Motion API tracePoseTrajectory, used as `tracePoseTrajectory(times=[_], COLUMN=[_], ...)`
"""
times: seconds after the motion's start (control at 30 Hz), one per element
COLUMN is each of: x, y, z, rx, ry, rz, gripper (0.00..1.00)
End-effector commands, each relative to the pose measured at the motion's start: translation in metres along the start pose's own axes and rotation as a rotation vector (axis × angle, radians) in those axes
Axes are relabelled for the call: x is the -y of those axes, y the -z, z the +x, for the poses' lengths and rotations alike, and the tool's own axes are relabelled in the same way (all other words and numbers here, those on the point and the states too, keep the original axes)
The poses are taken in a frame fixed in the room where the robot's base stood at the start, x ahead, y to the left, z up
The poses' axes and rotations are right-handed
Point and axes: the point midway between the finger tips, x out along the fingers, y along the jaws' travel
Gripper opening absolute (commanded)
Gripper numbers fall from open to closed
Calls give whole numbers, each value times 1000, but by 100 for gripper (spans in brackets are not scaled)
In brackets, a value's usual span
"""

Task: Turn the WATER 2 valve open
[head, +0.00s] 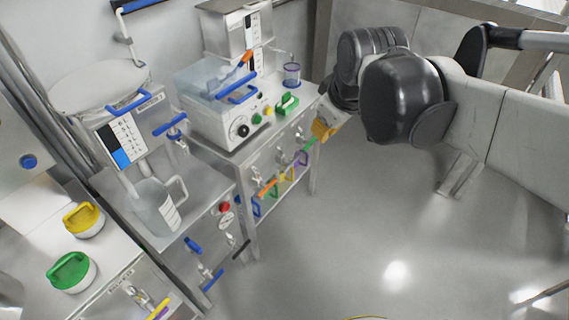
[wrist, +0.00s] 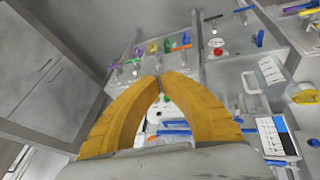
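Several valves with coloured lever handles sit on the front of the middle steel bench: an orange handle (head: 268,188), a yellow one (head: 286,176), a purple one (head: 302,158) and a green one (head: 311,144). Their labels are too small to read, so I cannot tell which is WATER 2. In the wrist view these handles show beyond the fingers, including the purple handle (wrist: 151,48) and an orange handle (wrist: 187,38). My gripper (wrist: 159,79) has yellow fingers whose tips meet, with nothing seen between them. In the head view my gripper (head: 322,131) is right of the bench valves.
A machine with a clear tub (head: 212,84) stands on the middle bench. Floor (head: 370,235) in front is clear.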

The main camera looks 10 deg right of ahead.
Motion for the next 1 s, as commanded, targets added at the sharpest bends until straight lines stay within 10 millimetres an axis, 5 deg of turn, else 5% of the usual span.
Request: tracePoseTrajectory(times=[0.27,0.5,0.8,1.0], x=[-46,-65,-59,-48], y=[89,137,147,136], z=[75,178,326,380], rx=[96,135,114,84], ry=[108,241,434,514], rz=[-521,-973,-1493,-1683], gripper=[0,0,0,0])
